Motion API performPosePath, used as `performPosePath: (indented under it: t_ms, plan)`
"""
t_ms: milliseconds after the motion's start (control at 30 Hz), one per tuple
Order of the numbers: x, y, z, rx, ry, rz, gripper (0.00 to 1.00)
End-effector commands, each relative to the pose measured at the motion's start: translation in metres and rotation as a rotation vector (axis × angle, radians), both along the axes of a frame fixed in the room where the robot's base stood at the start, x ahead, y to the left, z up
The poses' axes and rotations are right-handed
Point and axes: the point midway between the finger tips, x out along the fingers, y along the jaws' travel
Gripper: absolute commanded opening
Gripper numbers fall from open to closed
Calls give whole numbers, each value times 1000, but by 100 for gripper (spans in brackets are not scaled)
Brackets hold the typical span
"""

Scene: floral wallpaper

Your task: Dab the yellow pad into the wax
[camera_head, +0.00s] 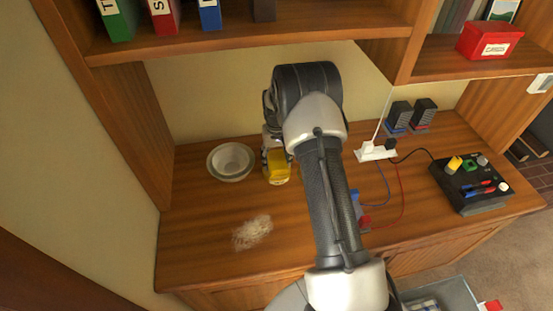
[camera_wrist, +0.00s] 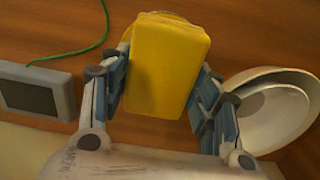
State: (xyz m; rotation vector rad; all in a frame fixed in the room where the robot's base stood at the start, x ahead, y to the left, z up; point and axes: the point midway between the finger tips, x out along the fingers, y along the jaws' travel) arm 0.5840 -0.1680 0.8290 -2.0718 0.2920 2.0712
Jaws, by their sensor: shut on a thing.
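The yellow pad (camera_wrist: 168,70) is a thick block held between the two fingers of my gripper (camera_wrist: 163,78), which is shut on it. In the head view the pad (camera_head: 279,168) is low over the desk, just right of a pale bowl, below my gripper (camera_head: 274,155). A round yellowish rim (camera_wrist: 180,17) shows behind the pad's far end in the wrist view. It may be the wax container, but the pad hides most of it. I cannot tell whether the pad touches wax.
A pale bowl (camera_head: 231,160), double-rimmed, stands left of the pad. A pale dusty smear (camera_head: 252,232) lies on the desk (camera_head: 200,255) in front. A power strip (camera_head: 375,152) and a black control box (camera_head: 472,183) are to the right. A shelf (camera_head: 250,40) overhangs the back.

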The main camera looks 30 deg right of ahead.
Motion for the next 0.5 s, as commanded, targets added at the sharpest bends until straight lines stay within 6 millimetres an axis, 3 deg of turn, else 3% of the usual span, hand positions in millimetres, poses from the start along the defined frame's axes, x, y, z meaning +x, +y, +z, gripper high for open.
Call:
performPosePath:
  t_ms: [500]
  plan:
    - [0, 0, -4, 0, 0, 0, 37]
